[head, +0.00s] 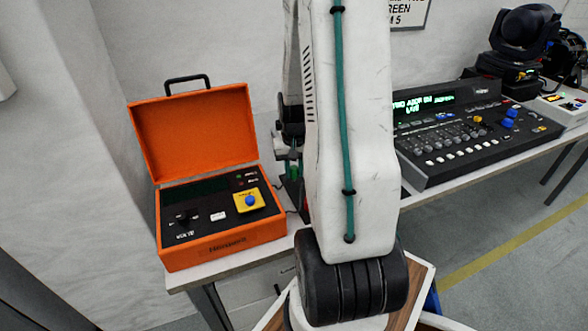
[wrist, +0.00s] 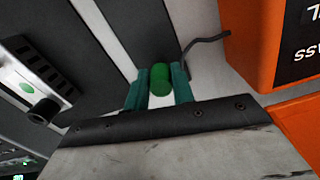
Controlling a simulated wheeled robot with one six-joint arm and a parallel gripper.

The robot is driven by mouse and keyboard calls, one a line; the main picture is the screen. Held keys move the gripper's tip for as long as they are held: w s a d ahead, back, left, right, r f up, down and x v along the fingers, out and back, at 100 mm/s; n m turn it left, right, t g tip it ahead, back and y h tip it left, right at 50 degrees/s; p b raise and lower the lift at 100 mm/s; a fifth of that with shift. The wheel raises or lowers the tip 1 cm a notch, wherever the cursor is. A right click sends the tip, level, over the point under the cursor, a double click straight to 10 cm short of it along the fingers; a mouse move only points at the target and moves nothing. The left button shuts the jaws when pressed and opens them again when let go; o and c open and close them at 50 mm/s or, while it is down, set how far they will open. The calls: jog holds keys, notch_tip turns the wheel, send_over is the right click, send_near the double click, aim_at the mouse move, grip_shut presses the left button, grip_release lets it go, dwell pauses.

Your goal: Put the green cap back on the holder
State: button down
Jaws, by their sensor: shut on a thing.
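The green cap (wrist: 160,79) is between the two teal fingers of my gripper (wrist: 159,92) in the wrist view. The gripper is shut on it. In the head view my gripper (head: 292,168) is just right of the orange case, partly hidden by my arm. In the wrist view a pale panel (wrist: 22,80) with a green disc and a black knob lies to the left, apart from the cap. I cannot tell whether it is the holder, and no holder shows clearly in the head view.
The open orange case (head: 222,240) stands on the white table (head: 215,268); it also shows at right in the wrist view (wrist: 298,105). A mixing console (head: 475,130) is right of my arm. A dark cable (wrist: 205,42) lies beyond the cap.

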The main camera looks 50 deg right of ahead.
jog(key=shift+f, duration=0.95)
dwell(1.1)
jog(key=c, duration=1.1)
grip_release()
jog(key=shift+r, duration=0.1)
notch_tip(320, 180, up, 8)
jog(key=shift+f, duration=0.15)
